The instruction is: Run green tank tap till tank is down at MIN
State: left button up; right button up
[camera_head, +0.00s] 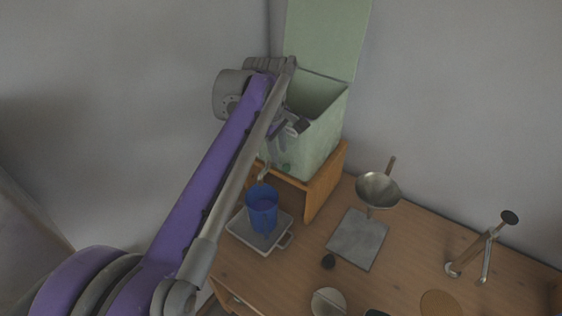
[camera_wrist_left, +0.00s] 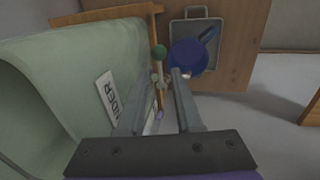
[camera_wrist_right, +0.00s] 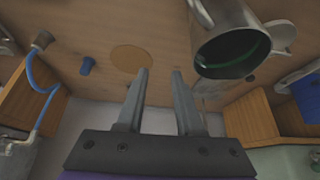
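The green tank (camera_head: 317,145) stands on a wooden stand with its lid raised. Its wall, with a partly readable label, also fills the left of the left wrist view (camera_wrist_left: 60,65). The tap (camera_head: 263,172) sticks out low at the front above a blue cup (camera_head: 262,210). My left gripper (camera_head: 281,137) is by the tank's front. In the left wrist view its fingers are apart, with the tap's green knob (camera_wrist_left: 159,52) just beyond the gap; contact cannot be told. My right gripper (camera_wrist_right: 160,71) is open and empty over the table. The water level and MIN mark cannot be made out.
The cup sits on a pale tray (camera_head: 283,240) with a handle. A metal vessel (camera_wrist_right: 230,45) is close to my right fingers.

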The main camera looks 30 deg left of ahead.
aim_at(282, 165)
pick_arm(q)
jog(key=f, duration=0.3)
jog(key=w+f, duration=0.1)
jog(key=f, duration=0.1)
grip_shut()
jog(key=shift+s+d, duration=0.1)
dwell(1.3)
